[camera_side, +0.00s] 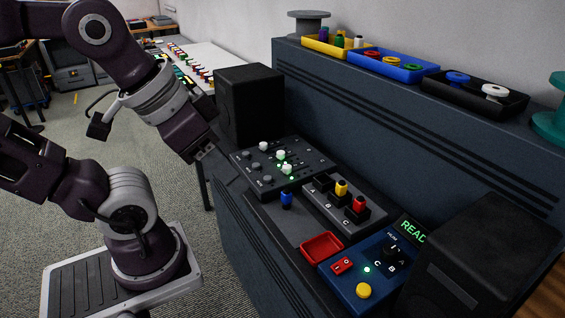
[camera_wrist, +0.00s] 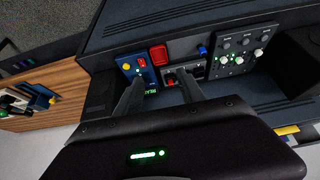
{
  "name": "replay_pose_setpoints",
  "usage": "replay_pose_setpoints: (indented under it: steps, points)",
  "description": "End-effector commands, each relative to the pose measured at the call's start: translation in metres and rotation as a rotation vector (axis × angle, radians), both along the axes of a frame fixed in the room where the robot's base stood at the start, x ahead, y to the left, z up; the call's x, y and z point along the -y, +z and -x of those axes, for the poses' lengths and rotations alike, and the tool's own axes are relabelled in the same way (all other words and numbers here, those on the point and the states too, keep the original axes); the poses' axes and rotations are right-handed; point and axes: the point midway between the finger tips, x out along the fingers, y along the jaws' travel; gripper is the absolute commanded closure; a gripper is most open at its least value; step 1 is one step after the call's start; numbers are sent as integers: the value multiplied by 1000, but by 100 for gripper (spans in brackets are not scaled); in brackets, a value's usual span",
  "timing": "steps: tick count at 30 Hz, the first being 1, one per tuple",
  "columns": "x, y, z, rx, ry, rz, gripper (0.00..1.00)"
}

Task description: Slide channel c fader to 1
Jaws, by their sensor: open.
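A dark mixer panel (camera_side: 304,160) with three white fader caps lies beside the black speaker in the side view. The caps are a rear one (camera_side: 263,146), a middle one (camera_side: 281,155) and a front one (camera_side: 287,169). Small green lights glow near the middle and front caps. The channel labels are too small to read. The panel also shows at upper right in the wrist view (camera_wrist: 233,73). My gripper (camera_side: 205,154) hangs above and left of the panel, apart from it. In the wrist view its two fingers (camera_wrist: 158,93) are spread with nothing held.
A socket block (camera_side: 372,216) marked A, B, C holds yellow and red plugs. A blue plug (camera_side: 286,198), red tray (camera_side: 322,247) and blue control box (camera_side: 345,277) stand nearby. Black speakers (camera_side: 249,100) (camera_side: 480,255) flank the work. Coloured bins (camera_side: 398,74) line the raised shelf.

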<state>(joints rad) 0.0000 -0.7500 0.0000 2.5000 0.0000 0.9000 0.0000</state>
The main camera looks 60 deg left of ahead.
Motion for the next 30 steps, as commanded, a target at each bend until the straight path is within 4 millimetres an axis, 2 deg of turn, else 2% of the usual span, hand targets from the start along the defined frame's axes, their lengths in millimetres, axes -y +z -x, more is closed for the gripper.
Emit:
replay_pose_setpoints:
  steps: [15, 18, 20, 23, 25, 28, 30]
  points:
    - [0, 0, 0, 0, 0, 0, 53]
    - [-3, 4, -10, -16, 21, 3, 53]
    - [-9, 10, -29, -47, 58, 10, 53]
    - [-32, 17, -83, -125, 163, 30, 53]
    - [-58, 12, -127, -185, 248, 48, 53]
    - [-107, -15, -186, -273, 374, 79, 53]
    - [-147, -47, -219, -332, 459, 102, 53]
